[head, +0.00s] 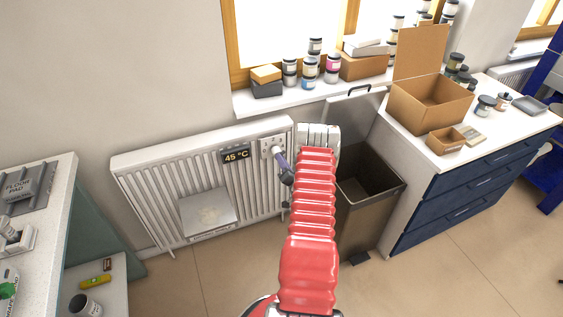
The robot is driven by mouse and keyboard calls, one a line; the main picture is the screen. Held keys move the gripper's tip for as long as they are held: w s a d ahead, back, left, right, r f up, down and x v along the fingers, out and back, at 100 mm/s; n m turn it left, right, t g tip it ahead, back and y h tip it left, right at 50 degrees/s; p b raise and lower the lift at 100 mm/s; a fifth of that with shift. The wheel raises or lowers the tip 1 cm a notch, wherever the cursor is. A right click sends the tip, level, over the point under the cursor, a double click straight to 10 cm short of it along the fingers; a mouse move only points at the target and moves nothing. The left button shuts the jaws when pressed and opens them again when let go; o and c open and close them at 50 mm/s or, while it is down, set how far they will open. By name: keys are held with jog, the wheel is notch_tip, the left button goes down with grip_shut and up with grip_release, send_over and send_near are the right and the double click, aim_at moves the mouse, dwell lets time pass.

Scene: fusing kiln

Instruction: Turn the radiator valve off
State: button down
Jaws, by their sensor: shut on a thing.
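The white radiator (155,180) stands against the wall, left of centre, with a dark display reading 45 °C (236,156) on it. At its upper right is a light valve plate (270,146) with a purple-grey valve lever (280,161) slanting down to the right. My red sleeved arm reaches up just right of the lever. Only a dark bit of my gripper (288,178) shows at the lever's lower end, shut on it. The rest of my gripper and the lever's tip are hidden behind my arm.
An open bin (368,215) stands close to the right of my arm. A blue-drawered cabinet (460,195) with an open cardboard box (425,112) is farther right. The windowsill (270,100) above holds jars. A worktop (50,215) is at left. Floor before the radiator is clear.

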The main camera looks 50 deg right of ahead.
jog(key=shift+n, duration=0.4)
jog(key=shift+w+a+f+n, duration=0.1)
jog(key=shift+n, duration=4.8)
jog(key=shift+w+a+n, duration=0.1)
jog(key=shift+a+n, duration=0.05)
jog(key=shift+n, duration=4.75)
jog(key=shift+w+a+f+n, duration=0.1)
jog(key=shift+n, duration=4.8)
